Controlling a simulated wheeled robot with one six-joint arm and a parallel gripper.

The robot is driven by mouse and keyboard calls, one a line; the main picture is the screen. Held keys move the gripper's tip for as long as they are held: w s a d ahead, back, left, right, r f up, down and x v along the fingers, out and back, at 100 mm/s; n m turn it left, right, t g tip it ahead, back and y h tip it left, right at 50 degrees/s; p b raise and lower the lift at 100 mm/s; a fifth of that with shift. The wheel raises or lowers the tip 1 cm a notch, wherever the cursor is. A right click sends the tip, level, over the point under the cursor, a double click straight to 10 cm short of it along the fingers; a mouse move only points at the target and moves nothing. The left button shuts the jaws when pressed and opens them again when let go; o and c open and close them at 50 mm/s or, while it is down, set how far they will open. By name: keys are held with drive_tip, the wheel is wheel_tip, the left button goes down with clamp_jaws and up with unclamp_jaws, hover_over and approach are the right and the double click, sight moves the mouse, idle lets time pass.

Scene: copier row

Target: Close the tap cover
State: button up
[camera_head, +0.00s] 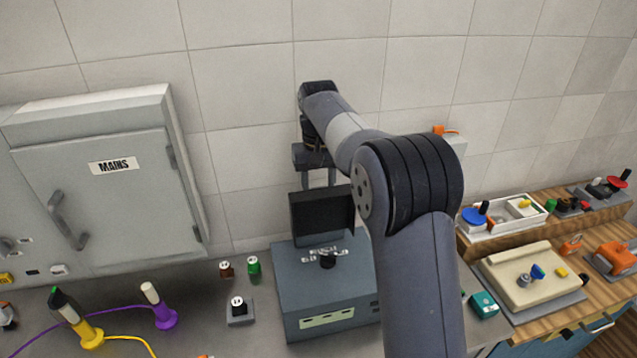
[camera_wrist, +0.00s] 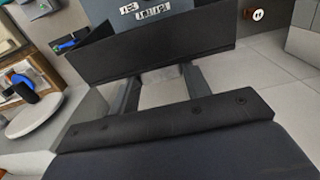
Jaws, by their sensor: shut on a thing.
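The tap cover (camera_head: 318,218) is a black flap standing raised above the blue-grey box (camera_head: 300,290), open. A black knob (camera_head: 328,261) and white labels (camera_head: 312,256) show on the box top below it. My gripper (camera_head: 318,184) points down from above and is shut on the cover's upper edge. In the wrist view the cover (camera_wrist: 150,48) spans the picture as a dark panel in front of my gripper's fingers (camera_wrist: 160,82), with the labels beyond it. My arm hides the right side of the cover and box.
A grey cabinet marked MAINS (camera_head: 100,190) hangs at the left. Small green (camera_head: 254,265) and brown plugs (camera_head: 226,268) and a socket block (camera_head: 239,312) sit left of the box. A wooden bench (camera_head: 540,320) at right holds a cream device (camera_head: 530,275) and a white tray (camera_head: 500,228).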

sight(328, 209)
drive_tip(key=c, duration=0.5)
drive_tip(key=shift+s+b, duration=0.1)
drive_tip(key=shift+b, duration=0.3)
drive_tip(key=b, duration=0.2)
drive_tip(key=s+t+b, duration=0.1)
drive_tip(key=b, duration=0.1)
drive_tip(key=s+t+b, duration=0.1)
drive_tip(key=b, duration=0.1)
drive_tip(key=shift+s+d+f, duration=0.25)
drive_tip(key=shift+d+f, duration=0.05)
drive_tip(key=s+t+b, duration=0.1)
drive_tip(key=b, duration=0.2)
drive_tip(key=s+t+b, duration=0.2)
drive_tip(key=b, duration=0.2)
drive_tip(key=s+d+t+y+b, duration=0.1)
drive_tip(key=s+b, duration=0.1)
drive_tip(key=b, duration=0.2)
drive_tip(key=shift+s+f+t, duration=0.15)
drive_tip(key=shift+f+t, duration=0.1)
drive_tip(key=shift+t, duration=0.05)
drive_tip(key=o, duration=1.4)
